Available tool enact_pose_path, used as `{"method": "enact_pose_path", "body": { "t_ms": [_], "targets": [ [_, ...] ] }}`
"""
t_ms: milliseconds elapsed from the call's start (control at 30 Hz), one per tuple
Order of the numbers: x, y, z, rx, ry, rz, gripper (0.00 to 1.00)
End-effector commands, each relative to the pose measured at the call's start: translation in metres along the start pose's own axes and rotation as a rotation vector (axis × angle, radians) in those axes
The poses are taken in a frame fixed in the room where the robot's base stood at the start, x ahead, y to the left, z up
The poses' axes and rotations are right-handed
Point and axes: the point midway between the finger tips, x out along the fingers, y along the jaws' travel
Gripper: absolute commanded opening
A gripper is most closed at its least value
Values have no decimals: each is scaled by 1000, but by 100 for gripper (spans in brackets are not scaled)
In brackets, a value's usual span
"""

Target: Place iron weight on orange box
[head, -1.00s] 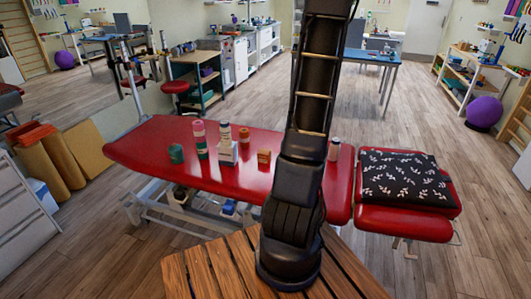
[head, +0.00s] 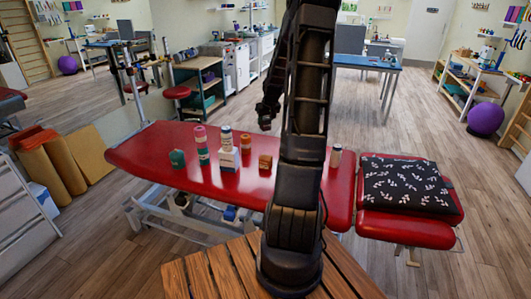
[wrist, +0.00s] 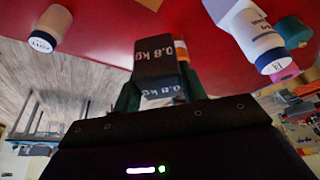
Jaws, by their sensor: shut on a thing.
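My gripper (head: 265,121) hangs above the red treatment table, over the orange box (head: 265,161). In the wrist view my gripper (wrist: 158,92) is shut on the iron weight (wrist: 155,56), a dark block marked "0.8 kg". In the head view the weight is too small and dark to tell apart from the fingers. The orange box sits on the table; in the wrist view a part of it (wrist: 181,49) shows just beyond the weight, mostly hidden by it. The weight looks apart from the box, with a gap in the head view.
A white bottle (head: 335,156) stands right of my arm. A patterned black cushion (head: 405,183) lies farther right.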

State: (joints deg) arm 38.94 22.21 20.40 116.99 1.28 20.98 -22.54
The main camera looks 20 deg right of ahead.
Motion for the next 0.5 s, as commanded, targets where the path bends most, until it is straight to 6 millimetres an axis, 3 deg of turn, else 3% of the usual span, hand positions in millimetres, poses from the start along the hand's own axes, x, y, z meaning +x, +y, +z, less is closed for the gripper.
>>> {"method": "enact_pose_path", "body": {
  "t_ms": [500],
  "targets": [
    [93,0,38,1,-1,-1,0]
  ]
}}
